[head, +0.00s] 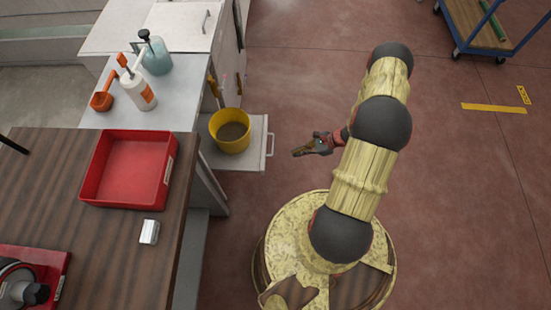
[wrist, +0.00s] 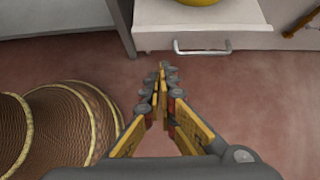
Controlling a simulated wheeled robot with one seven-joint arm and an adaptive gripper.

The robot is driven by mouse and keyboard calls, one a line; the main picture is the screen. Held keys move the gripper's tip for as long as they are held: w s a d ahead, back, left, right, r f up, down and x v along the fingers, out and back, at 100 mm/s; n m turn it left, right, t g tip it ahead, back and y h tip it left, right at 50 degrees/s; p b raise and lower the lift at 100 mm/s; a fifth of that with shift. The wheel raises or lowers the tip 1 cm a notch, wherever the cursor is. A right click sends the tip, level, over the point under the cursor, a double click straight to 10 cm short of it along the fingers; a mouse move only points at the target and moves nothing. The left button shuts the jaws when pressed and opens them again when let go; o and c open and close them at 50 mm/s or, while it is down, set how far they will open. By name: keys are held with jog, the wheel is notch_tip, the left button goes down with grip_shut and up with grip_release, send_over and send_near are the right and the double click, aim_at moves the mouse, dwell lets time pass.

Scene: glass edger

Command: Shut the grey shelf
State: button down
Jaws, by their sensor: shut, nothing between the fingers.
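The grey shelf (head: 255,150) is pulled out from under the grey counter, at the centre-left of the head view. It carries a yellow bucket (head: 230,131) with dark contents. A metal bar handle (head: 270,145) is on its front edge. In the wrist view the shelf's front (wrist: 200,36) is at the top, with the handle (wrist: 202,46) below it. My gripper (head: 298,153) is shut and empty, just right of the handle and apart from it. In the wrist view its fingertips (wrist: 163,68) point toward the shelf, slightly left of the handle.
A wooden table (head: 120,240) with a red tray (head: 130,170) and a small metal block (head: 149,232) stands at left. Bottles (head: 140,92) stand on the counter (head: 185,90). A blue-framed cart (head: 480,28) is at top right. The red floor around my base is largely clear.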

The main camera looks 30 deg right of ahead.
jog(key=w+a+r+b+x, duration=0.1)
jog(key=r+b+x, duration=0.1)
jog(key=x, duration=1.1)
jog(key=shift+a+b, duration=0.25)
jog(key=shift+b, duration=0.6)
jog(key=b, duration=0.4)
send_near(218, 158)
jog(key=x, duration=0.7)
jog(key=shift+w+a+f, duration=0.1)
jog(key=shift+a+f, duration=0.15)
